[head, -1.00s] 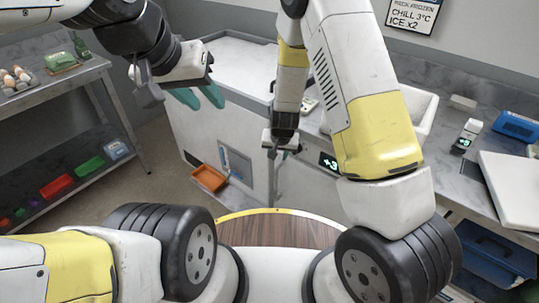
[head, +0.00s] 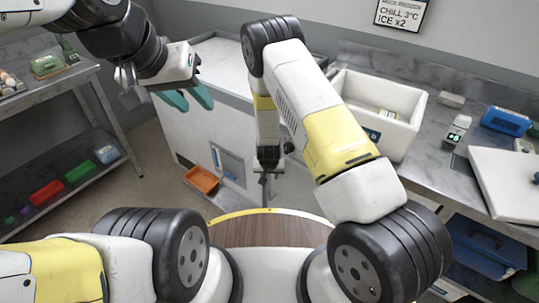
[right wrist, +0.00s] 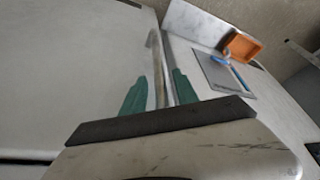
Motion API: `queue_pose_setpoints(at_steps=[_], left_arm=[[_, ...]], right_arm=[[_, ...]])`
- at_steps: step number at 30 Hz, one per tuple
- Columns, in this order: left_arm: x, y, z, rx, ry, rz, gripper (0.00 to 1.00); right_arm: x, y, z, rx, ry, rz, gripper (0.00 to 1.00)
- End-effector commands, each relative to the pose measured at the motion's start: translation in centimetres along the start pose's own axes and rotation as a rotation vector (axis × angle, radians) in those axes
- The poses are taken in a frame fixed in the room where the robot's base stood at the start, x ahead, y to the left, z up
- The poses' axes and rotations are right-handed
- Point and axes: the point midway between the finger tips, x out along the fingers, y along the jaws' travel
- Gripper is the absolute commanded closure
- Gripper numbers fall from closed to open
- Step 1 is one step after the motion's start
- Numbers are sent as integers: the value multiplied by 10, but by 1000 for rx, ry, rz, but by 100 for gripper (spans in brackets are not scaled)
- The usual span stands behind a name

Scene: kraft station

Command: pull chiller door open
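The chiller is the white cabinet (head: 225,135) left of the centre in the head view. Its upright bar handle (right wrist: 155,65) shows in the right wrist view. My right gripper (head: 267,192) is low at the cabinet's front. Its two green fingers (right wrist: 160,92) stand apart on either side of the handle, with narrow gaps seeming to show. Whether either finger touches it is unclear. The door looks closed, though its edge is partly hidden by my fingers. My left gripper (head: 188,100) is open and empty, above the cabinet's left side.
An orange tray (head: 201,180) sits at the cabinet's front; it also shows in the right wrist view (right wrist: 241,46). A white crate (head: 400,150) stands on the right counter beside my right arm. A shelf rack (head: 60,75) is at the left. Floor is clear between rack and cabinet.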

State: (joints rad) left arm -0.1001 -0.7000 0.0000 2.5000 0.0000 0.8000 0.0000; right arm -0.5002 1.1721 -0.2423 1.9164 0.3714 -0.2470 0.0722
Motion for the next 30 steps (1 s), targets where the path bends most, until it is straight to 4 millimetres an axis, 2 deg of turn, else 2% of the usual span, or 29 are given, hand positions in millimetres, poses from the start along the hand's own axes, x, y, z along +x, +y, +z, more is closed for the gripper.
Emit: queue_pose_setpoints(at_steps=[7, 12, 13, 30], left_arm=[[0, 0, 0, 0, 0, 0, 64], [0, 0, 0, 0, 0, 0, 64], [0, 0, 0, 0, 0, 0, 64], [0, 0, 0, 0, 0, 0, 64]], right_arm=[[1, 0, 0, 0, 0, -1, 64], [1, 0, 0, 0, 0, -1, 97], [1, 0, 0, -1, 0, -1, 100], [0, 0, 0, -2, 0, -1, 100]])
